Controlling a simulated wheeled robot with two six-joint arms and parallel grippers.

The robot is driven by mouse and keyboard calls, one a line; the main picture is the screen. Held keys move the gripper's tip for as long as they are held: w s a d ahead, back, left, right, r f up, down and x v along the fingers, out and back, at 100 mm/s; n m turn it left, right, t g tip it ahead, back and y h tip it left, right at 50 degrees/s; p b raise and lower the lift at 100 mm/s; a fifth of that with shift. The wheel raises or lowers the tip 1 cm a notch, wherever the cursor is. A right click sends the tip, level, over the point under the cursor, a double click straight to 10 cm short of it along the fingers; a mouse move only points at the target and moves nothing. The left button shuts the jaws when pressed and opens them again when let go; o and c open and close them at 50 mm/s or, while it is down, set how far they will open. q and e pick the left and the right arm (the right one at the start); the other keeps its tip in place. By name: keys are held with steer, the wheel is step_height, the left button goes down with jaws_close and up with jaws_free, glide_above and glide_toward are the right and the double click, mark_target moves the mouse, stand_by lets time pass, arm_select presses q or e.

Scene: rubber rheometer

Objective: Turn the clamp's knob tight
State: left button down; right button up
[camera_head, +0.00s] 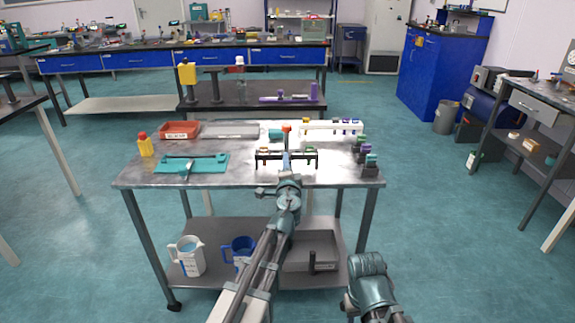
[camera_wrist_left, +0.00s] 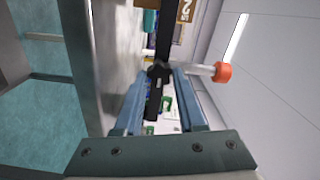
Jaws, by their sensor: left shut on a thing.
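In the head view my left gripper (camera_head: 286,162) reaches over the middle of the steel table (camera_head: 225,173) to a low black clamp bar (camera_head: 305,155). In the left wrist view its two blue fingers (camera_wrist_left: 164,73) are shut on a small black knob (camera_wrist_left: 157,71) at the black bar (camera_wrist_left: 163,35). A pale rod with an orange-red cap (camera_wrist_left: 222,72) stands beside the fingertips; the cap also shows in the head view (camera_head: 286,128). My fingers hide part of the knob, so its turn cannot be read. My right arm shows at the bottom, but its jaws do not.
A teal tray (camera_head: 208,163), a red tray (camera_head: 180,130) and a yellow bottle (camera_head: 145,145) are on the left of the table. A white rack (camera_head: 330,128) with coloured pieces is at the back right. Several dark, coloured-top pieces (camera_head: 370,161) stand at the right edge.

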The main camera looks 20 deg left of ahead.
stand_by(0.3)
arm_select(q)
steer(key=c, duration=0.5)
jaws_free()
steer(key=shift+s, duration=0.15)
